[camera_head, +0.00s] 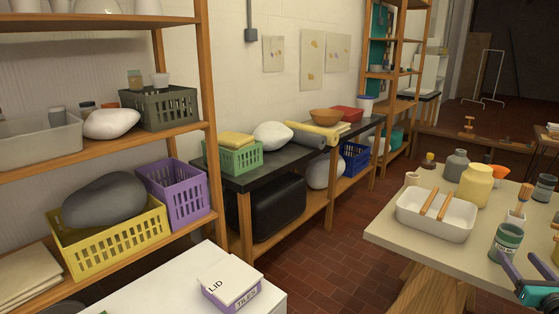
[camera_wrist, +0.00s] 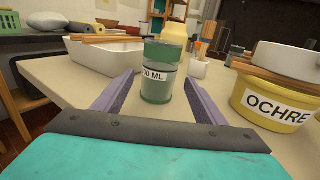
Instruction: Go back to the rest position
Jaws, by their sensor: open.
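My gripper (camera_head: 519,258) is at the right edge of the head view, over the near right part of the beige table (camera_head: 395,238). In the wrist view its two purple fingers (camera_wrist: 158,82) are spread apart. A grey-green jar with a green lid (camera_wrist: 158,88) stands upright on the table between or just beyond the fingertips. Gaps show on both sides of it, so it does not look gripped. Its label reads "50 ML", with the start perhaps hidden. The same jar shows in the head view (camera_head: 506,243).
A white tray (camera_head: 434,229) with wooden sticks across it stands left of the jar. A yellow jar (camera_head: 475,187) is behind. An ochre tub (camera_wrist: 270,105) is close on the right in the wrist view. Shelves line the left wall; the tiled floor (camera_head: 320,250) between is clear.

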